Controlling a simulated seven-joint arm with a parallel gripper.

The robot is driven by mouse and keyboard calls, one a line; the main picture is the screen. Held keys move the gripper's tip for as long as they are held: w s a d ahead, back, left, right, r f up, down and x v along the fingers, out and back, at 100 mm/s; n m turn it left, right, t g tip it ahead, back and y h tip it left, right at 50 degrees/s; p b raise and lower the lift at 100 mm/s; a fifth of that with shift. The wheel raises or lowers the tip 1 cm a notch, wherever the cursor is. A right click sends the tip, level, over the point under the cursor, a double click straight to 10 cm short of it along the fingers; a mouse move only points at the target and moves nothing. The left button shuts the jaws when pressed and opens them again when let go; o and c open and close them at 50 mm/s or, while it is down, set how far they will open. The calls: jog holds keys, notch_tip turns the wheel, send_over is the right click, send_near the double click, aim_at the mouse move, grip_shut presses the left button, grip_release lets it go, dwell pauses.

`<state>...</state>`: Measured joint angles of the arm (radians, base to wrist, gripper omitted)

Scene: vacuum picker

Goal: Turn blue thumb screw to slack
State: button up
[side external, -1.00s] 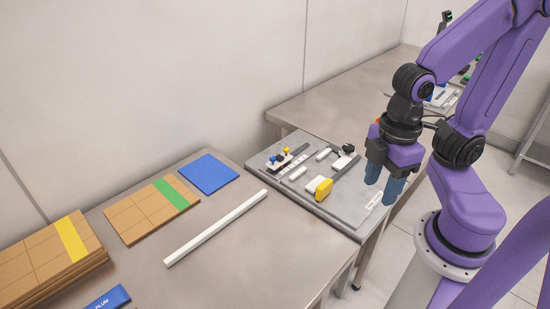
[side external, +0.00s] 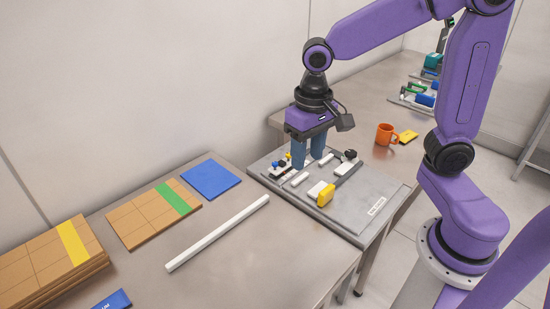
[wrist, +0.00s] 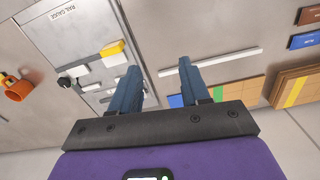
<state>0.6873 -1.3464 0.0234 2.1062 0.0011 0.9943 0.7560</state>
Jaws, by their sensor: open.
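The small blue thumb screw (side external: 279,164) sits at the back left of the grey gauge plate (side external: 340,217), close to a small yellow knob (side external: 288,156) and dark parts. My gripper (side external: 308,161) is open and points down over the back of the plate, just right of the blue screw in the side view. Nothing shows between its fingers. Whether the fingertips touch any part cannot be told. In the wrist view my gripper (wrist: 158,66) spans the plate's edge, and I cannot make out the blue screw there; it may be hidden behind the fingers.
A yellow block (side external: 325,194), white blocks and a black knob (side external: 351,154) stand on the plate. A white bar (side external: 218,232), a blue square (side external: 210,178) and brown boards (side external: 155,215) lie left. An orange mug (side external: 386,134) stands behind right. The plate's front is clear.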

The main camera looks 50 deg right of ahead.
jog(key=w+d+m, duration=0.4)
jog(key=w+m, duration=0.5)
jog(key=w, duration=0.3)
jog(key=m, duration=1.1)
send_near(275, 163)
notch_tip(275, 163, down, 8)
jog(key=shift+w+a+r, duration=0.1)
jog(key=shift+w, duration=0.05)
grip_shut()
